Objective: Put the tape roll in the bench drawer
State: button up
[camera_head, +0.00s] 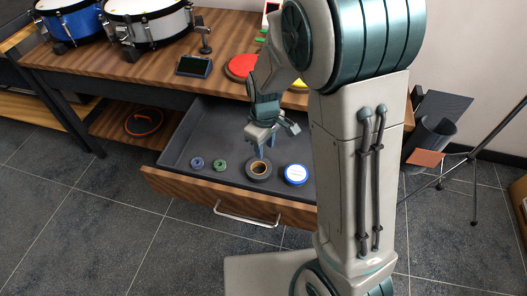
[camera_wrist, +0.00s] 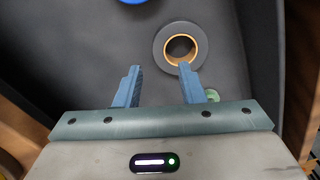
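The bench drawer (camera_head: 178,158) is pulled open below the wooden bench. The tape roll (camera_head: 259,170), dark grey with a tan core, lies flat on the drawer floor between a green ring and a blue-and-white disc. My gripper (camera_head: 262,152) is over the drawer, just above and beside the roll. In the wrist view my gripper (camera_wrist: 160,75) has its two blue fingers apart with nothing between them. The tape roll (camera_wrist: 161,46) lies beyond the fingertips, towards the right one, and looks apart from them.
A small blue ring (camera_head: 197,163), a green ring (camera_head: 220,165) and a blue-and-white disc (camera_head: 296,175) also lie in the drawer. Drums (camera_head: 150,25), a dark phone-like device (camera_head: 194,67) and a red disc (camera_head: 240,67) stand on the bench (camera_head: 100,72). A tripod (camera_head: 472,160) is at the right.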

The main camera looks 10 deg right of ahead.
aim_at(264, 161)
notch_tip(264, 161, up, 6)
jog(key=p, duration=0.1)
jog(key=s+d+r+m, duration=0.4)
jog(key=s+d, duration=0.1)
jog(key=s, duration=0.2)
jog(key=s+d+r+m+t, duration=0.1)
jog(key=s+d+r+m, duration=0.3)
jog(key=s, duration=0.3)
jog(key=shift+s+d+m+t, duration=0.3)
jog(key=shift+s+d+m, duration=0.15)
jog(key=shift+m, duration=0.25)
